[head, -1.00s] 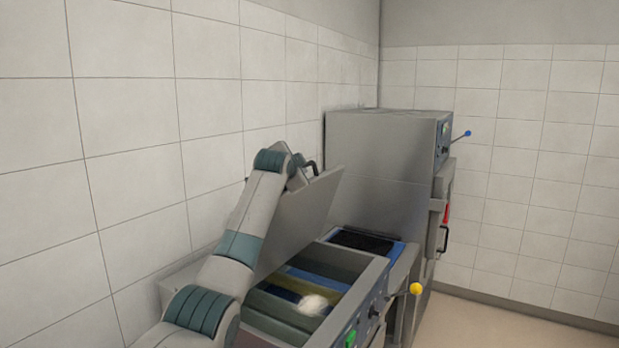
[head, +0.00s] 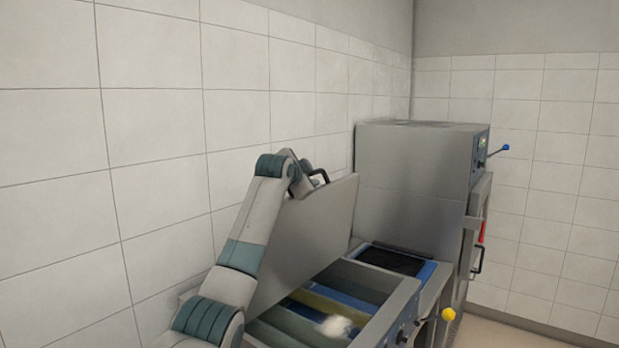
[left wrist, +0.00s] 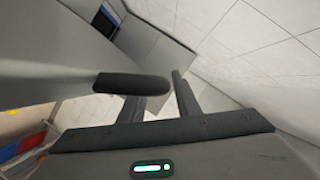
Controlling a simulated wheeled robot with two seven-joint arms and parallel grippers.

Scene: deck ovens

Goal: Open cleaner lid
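The cleaner is a grey metal box whose lid (head: 305,240) is raised steeply, leaning toward the tiled wall. Its open inside shows several coloured strips and a white lump (head: 336,326). A black handle (head: 319,176) sits at the lid's upper edge. My left gripper (head: 302,188) is at that handle, partly hidden by my own wrist. In the left wrist view the two dark fingers (left wrist: 160,105) stand apart, with the black handle bar (left wrist: 130,85) across one finger. I cannot tell whether they touch it. My right gripper is in neither view.
A tall grey oven cabinet (head: 415,185) with a blue-knobbed lever (head: 505,147) stands behind the cleaner. A dark-topped, blue-edged surface (head: 395,261) lies between them. A yellow knob (head: 448,314) sticks out at the front. The tiled wall (head: 160,170) is close on the left.

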